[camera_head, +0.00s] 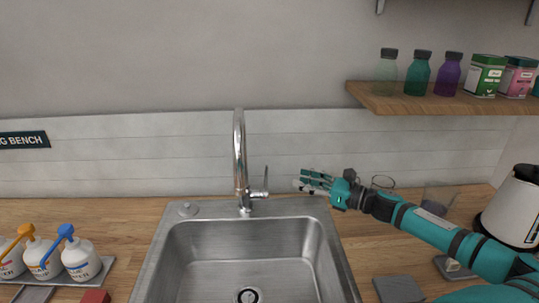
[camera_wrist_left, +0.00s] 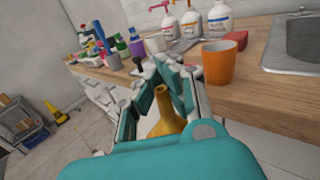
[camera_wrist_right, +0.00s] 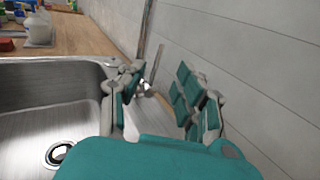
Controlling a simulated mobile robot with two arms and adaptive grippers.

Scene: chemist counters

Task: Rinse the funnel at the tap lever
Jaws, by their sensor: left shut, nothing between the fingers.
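The tap (camera_head: 241,155) rises behind the steel sink, with its lever (camera_head: 265,184) on its right side. My right gripper (camera_head: 308,182) is to the right of the lever, apart from it. In the right wrist view its fingers are spread, with the tap's base (camera_wrist_right: 147,86) showing beyond the gap. A yellow funnel (camera_wrist_left: 168,118) shows in the left wrist view, narrow end up, seen between the fingers of my left gripper (camera_wrist_left: 172,68). Those fingertips are closed together, and the funnel's lower part is hidden by the gripper's body. The head view does not show the left gripper.
The sink basin (camera_head: 247,267) is empty, with a dark drain. Glassware (camera_head: 383,183) and a kettle (camera_head: 514,207) stand at right. Wash bottles (camera_head: 80,258) stand at left. A shelf (camera_head: 445,102) overhangs at right. An orange cup (camera_wrist_left: 219,64) stands near the counter edge.

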